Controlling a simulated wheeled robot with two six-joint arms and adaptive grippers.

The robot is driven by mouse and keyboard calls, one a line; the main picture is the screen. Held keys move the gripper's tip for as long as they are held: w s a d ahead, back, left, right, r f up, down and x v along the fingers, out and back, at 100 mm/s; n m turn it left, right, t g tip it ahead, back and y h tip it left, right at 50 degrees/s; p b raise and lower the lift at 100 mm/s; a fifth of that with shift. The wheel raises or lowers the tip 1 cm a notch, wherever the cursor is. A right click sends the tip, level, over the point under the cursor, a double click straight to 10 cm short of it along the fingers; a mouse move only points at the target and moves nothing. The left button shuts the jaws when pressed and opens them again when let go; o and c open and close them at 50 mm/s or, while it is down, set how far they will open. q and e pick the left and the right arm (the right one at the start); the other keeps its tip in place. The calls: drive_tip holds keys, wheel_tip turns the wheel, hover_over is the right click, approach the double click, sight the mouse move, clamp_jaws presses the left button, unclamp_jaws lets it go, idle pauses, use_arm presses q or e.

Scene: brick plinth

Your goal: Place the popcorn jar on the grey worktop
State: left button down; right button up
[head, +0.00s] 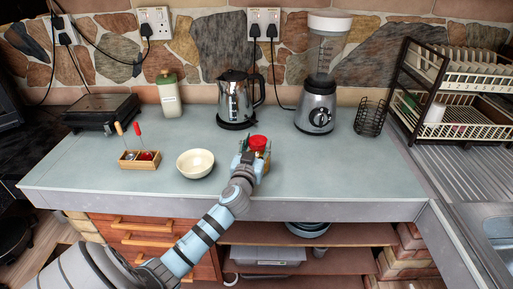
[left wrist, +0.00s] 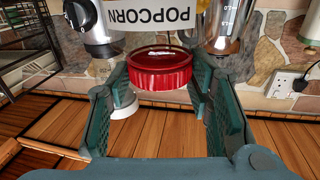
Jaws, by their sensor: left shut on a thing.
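The popcorn jar, with a red lid (head: 258,143) and a clear body, is over the front middle of the grey worktop (head: 330,180). My left gripper (head: 250,160) reaches it from the front and is shut on it, hiding part of its body. In the left wrist view, which is upside down, the red lid (left wrist: 160,69) lies between the two fingers and the jar's white POPCORN label (left wrist: 150,16) shows. The jar looks upright. I cannot tell whether its base touches the worktop. My right gripper is not in view.
A cream bowl (head: 195,164) and a small wooden box (head: 139,164) stand left of the jar. Behind are a kettle (head: 236,100), a blender (head: 316,108) and a green-lidded bottle (head: 169,97). A wire basket (head: 370,118) stands near the dish rack (head: 455,85). The worktop's front right is clear.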

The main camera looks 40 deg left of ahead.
use_arm(q)
drive_tip(key=c, duration=0.8)
unclamp_jaws()
drive_tip(key=v, duration=1.2)
drive_tip(key=shift+r+b, duration=0.15)
drive_tip(key=shift+b, duration=0.15)
